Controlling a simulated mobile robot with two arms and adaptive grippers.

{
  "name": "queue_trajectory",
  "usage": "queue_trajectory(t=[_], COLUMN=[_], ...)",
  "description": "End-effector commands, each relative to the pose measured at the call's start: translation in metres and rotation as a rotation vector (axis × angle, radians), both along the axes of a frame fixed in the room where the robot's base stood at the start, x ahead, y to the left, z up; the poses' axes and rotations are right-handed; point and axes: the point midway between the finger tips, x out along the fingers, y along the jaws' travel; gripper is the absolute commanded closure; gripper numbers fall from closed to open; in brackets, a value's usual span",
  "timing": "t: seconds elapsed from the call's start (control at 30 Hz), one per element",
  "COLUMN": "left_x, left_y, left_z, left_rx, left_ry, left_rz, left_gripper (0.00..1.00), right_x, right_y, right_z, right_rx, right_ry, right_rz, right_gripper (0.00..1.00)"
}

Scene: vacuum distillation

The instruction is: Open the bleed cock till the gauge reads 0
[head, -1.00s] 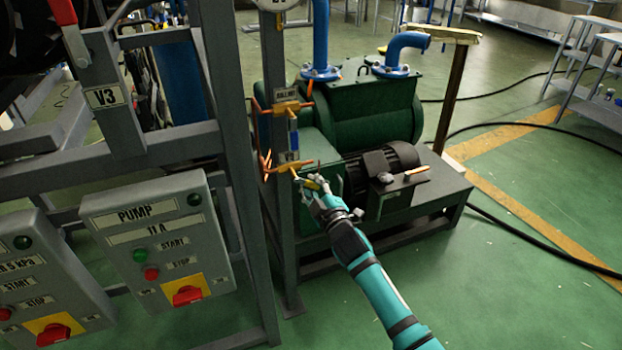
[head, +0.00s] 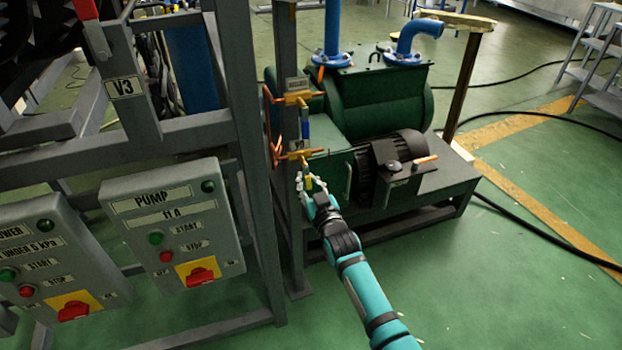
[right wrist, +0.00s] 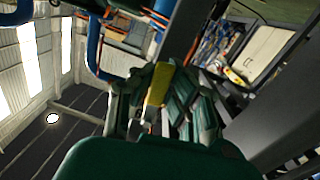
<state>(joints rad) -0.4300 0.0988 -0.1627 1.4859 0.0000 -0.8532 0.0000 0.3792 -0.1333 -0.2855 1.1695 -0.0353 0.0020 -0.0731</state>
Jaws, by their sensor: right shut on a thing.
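The lower brass cock (head: 300,155) sits on the grey post in front of the green pump. I take it for the bleed cock, though its label is not readable. Its yellow lever (head: 308,184) hangs down from it in the head view. My right gripper (head: 307,188) is shut on this lever, just below the brass body. In the right wrist view the yellow lever (right wrist: 157,86) stands between my fingers (right wrist: 160,105). The gauge is out of view, so its reading cannot be seen. My left gripper is not in view.
An upper brass cock (head: 297,98) with a blue lever sits above on the same post (head: 288,60). Copper tubing runs to the left. The green pump (head: 375,105) is behind, and the PUMP control box (head: 172,220) is at left.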

Motion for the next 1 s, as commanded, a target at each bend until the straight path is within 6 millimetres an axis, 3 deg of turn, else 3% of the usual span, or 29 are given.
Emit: queue_trajectory(t=[0.77,0.8,1.0], left_x=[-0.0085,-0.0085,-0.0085], left_y=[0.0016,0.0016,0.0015], left_z=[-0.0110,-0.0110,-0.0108], left_rx=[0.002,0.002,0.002], left_ry=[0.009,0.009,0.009], left_rz=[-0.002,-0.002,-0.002], left_gripper=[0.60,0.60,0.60], right_x=[-0.0031,-0.0032,-0.0025], right_y=[0.0045,0.0046,0.0044], right_z=[-0.0061,-0.0062,-0.0039], right_rx=[0.109,0.109,0.107], right_ry=[0.048,0.048,0.042], right_rz=[0.000,0.000,0.000], right_gripper=[1.00,0.89,0.62])
